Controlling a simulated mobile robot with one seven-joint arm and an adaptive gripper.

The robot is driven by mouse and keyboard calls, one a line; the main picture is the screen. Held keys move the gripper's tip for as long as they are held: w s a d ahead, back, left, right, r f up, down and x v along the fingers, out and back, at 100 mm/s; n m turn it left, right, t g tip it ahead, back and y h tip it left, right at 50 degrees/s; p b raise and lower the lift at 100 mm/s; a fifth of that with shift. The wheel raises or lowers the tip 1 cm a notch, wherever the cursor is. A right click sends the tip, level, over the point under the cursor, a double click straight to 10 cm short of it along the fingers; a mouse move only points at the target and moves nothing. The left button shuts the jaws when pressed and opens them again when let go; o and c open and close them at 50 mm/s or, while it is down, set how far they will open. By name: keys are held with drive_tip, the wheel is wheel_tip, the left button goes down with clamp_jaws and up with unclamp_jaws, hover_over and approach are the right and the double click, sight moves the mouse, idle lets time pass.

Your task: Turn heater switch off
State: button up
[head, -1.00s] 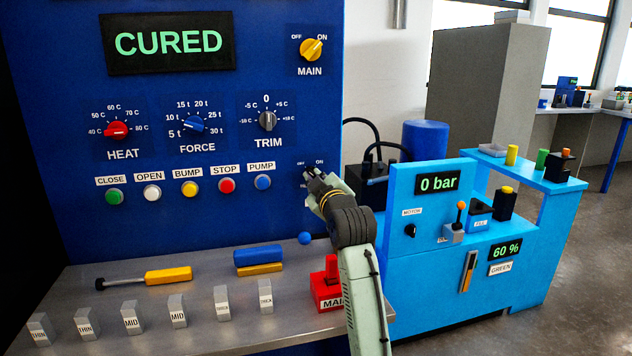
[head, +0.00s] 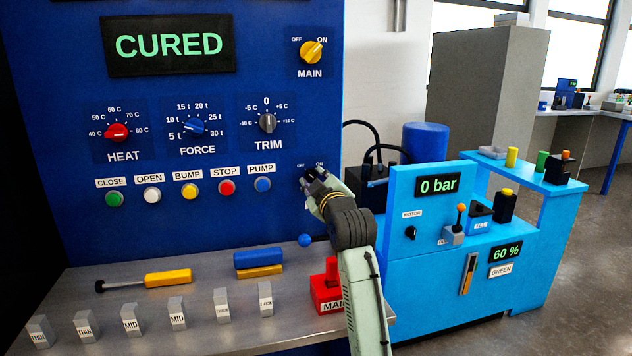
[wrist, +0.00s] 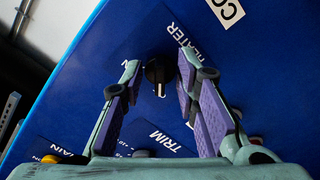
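The heater switch is a black knob on the blue panel. In the wrist view the knob (wrist: 156,72) lies between my fingertips, with a gap on both sides; its pale mark points down in the picture, toward the TRIM side. That appears to be the OFF side. The HEATER label (wrist: 203,52) is partly behind my right finger. In the head view my gripper (head: 314,184) is at the panel and partly covers the knob (head: 308,172), with small OFF and ON labels above it. My gripper (wrist: 158,64) is open and holds nothing.
The yellow MAIN switch (head: 311,52) above points to ON. The TRIM dial (head: 267,123) and the blue PUMP button (head: 263,183) are to the left. A red MAIN lever (head: 328,290) stands below on the bench. The display (head: 168,43) reads CURED.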

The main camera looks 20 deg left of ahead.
drive_tip(key=v, duration=1.2)
